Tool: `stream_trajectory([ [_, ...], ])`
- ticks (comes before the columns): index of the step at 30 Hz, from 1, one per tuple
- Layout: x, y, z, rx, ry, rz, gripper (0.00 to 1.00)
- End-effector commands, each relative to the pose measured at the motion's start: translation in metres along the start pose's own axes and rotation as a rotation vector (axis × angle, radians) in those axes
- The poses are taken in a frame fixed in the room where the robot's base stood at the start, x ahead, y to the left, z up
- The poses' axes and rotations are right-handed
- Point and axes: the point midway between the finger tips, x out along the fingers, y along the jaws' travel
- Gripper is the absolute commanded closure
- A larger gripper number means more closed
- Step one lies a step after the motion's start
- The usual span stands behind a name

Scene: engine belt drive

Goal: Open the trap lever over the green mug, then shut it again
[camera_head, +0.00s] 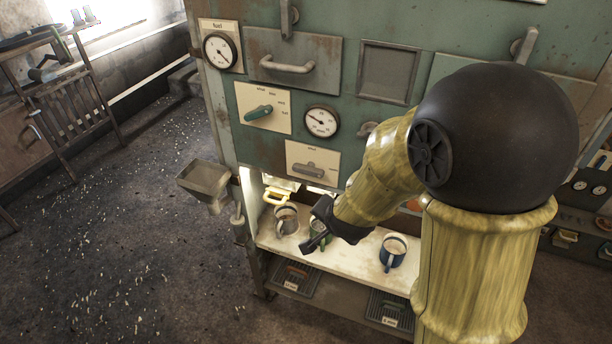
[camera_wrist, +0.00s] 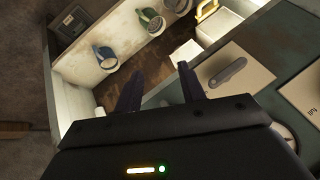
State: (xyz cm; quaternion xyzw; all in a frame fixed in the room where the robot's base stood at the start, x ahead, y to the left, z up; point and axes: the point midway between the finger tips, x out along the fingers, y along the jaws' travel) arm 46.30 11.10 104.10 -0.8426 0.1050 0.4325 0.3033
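The green mug (camera_head: 317,229) stands on the lit shelf, partly hidden behind my gripper in the head view. It also shows at the top of the wrist view (camera_wrist: 150,21). A yellow handle (camera_head: 275,196) hangs inside the recess near the grey mug; it shows in the wrist view (camera_wrist: 207,10). I cannot make out a separate lever directly over the green mug; my arm covers part of that area. My gripper (camera_head: 312,241) is in front of the shelf. In the wrist view my gripper (camera_wrist: 160,70) has its fingers apart with nothing between them.
A grey mug (camera_head: 287,218) stands left of the green one and a blue mug (camera_head: 392,251) right. A cream plate with a flat grey handle (camera_head: 313,168) sits above the recess. A metal hopper (camera_head: 204,180) juts out at left. Open floor lies further left.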

Motion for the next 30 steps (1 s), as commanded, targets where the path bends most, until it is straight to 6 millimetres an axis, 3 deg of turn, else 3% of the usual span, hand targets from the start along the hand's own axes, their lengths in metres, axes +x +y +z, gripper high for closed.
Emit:
stream_trajectory([
  [1, 0.013, -0.016, 0.007, 0.078, 0.045, -0.028, 0.6],
  [6, 0.036, -0.056, 0.017, 0.377, 0.234, -0.132, 0.6],
  [12, 0.042, -0.084, 0.038, 0.675, 0.475, -0.298, 0.6],
  [21, 0.009, -0.096, 0.078, 0.934, 0.766, -0.619, 0.6],
  [30, 0.0, -0.096, 0.082, 0.964, 0.804, -0.673, 0.6],
])
